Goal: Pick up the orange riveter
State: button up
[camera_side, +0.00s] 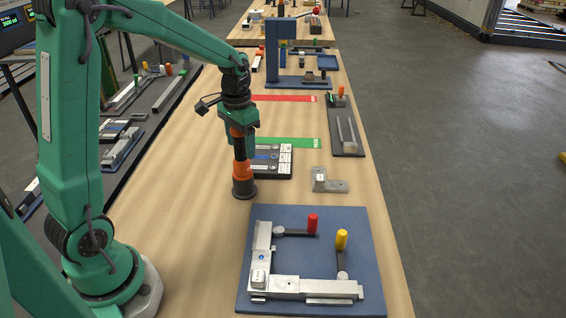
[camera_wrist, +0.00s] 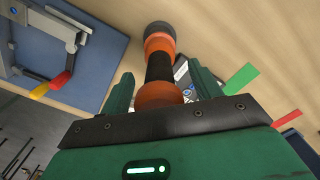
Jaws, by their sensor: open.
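The orange riveter (camera_side: 243,172) stands upright on the wooden table, with orange and black bands and a wide dark base. My gripper (camera_side: 239,127) is directly above it, around its top. In the wrist view the riveter (camera_wrist: 160,63) extends between the two green fingers of my gripper (camera_wrist: 161,70). The fingers are open, with a gap showing on both sides of the riveter. The riveter's top end is partly hidden by my gripper in the side view.
A blue plate (camera_side: 374,250) with a metal frame and red and yellow clamp handles lies in front. A black tray (camera_side: 285,175) is close behind the riveter. A grey bracket (camera_side: 326,182) lies to the right. Green (camera_side: 300,142) and red (camera_side: 300,98) strips lie farther back.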

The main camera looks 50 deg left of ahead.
dwell(0.4)
jog(key=c, duration=1.1)
jog(key=shift+o, duration=0.2)
jog(key=shift+r, duration=0.1)
jog(key=shift+r, duration=5)
